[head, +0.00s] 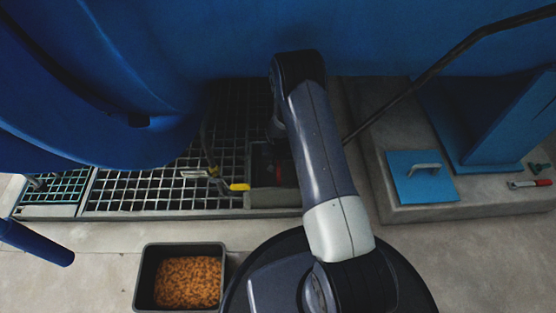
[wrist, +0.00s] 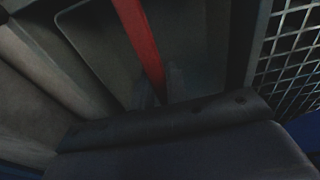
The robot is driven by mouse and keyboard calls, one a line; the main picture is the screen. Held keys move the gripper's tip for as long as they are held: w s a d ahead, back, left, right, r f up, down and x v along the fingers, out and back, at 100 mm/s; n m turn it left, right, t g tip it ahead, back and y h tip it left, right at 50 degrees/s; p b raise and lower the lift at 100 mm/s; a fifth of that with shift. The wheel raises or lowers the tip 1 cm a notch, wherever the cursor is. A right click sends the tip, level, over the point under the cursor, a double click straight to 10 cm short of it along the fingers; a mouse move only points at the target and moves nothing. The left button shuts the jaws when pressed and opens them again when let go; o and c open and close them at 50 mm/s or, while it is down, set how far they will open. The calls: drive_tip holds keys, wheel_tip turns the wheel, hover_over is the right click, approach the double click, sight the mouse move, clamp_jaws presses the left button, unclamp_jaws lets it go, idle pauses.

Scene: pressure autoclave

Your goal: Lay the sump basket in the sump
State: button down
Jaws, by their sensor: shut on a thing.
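A red bar (wrist: 140,35), which looks like the handle of the sump basket, runs between my gripper's fingers (wrist: 161,84) in the wrist view. My gripper is shut on it. A dark grey pan-like surface lies below the bar; I cannot tell whether it is the basket or the sump floor. The sump (head: 272,198) is a grey-edged opening beside the grating in the head view, partly hidden by my arm. A little red shows inside that opening. My gripper's tips are hidden there, and whether the basket touches the bottom cannot be seen.
Metal grating (head: 140,190) lies left of the sump, with a yellow-ended lever (head: 238,187) close to the opening. A bin of brown pellets (head: 187,282) stands in front. A blue plate with a handle (head: 421,185) and a red tool (head: 528,184) lie on the right plinth (head: 470,205).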

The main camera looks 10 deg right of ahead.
drive_tip(key=shift+f, duration=2.05)
drive_tip(key=c, duration=1.3)
unclamp_jaws()
drive_tip(key=r+p, duration=0.1)
drive_tip(key=r, duration=0.2)
drive_tip(key=s+r+p, duration=0.1)
drive_tip(key=r+p, duration=0.1)
drive_tip(key=r, duration=0.2)
drive_tip(key=r+p, duration=0.1)
drive_tip(key=r, duration=0.2)
drive_tip(key=shift+s+a+r+p, duration=0.2)
drive_tip(key=shift+s+r+p, duration=0.1)
drive_tip(key=shift+r+p, duration=0.1)
drive_tip(key=f+b, duration=0.1)
drive_tip(key=f, duration=0.2)
drive_tip(key=w+f+b, duration=0.1)
drive_tip(key=f+b, duration=0.1)
drive_tip(key=f, duration=0.2)
drive_tip(key=f+b, duration=0.1)
drive_tip(key=f, duration=0.2)
drive_tip(key=shift+w+d+f+b, duration=0.15)
drive_tip(key=shift+w+d+b, duration=0.05)
drive_tip(key=shift+w+b, duration=0.2)
drive_tip(key=shift+s+r, duration=0.1)
drive_tip(key=shift+r, duration=0.25)
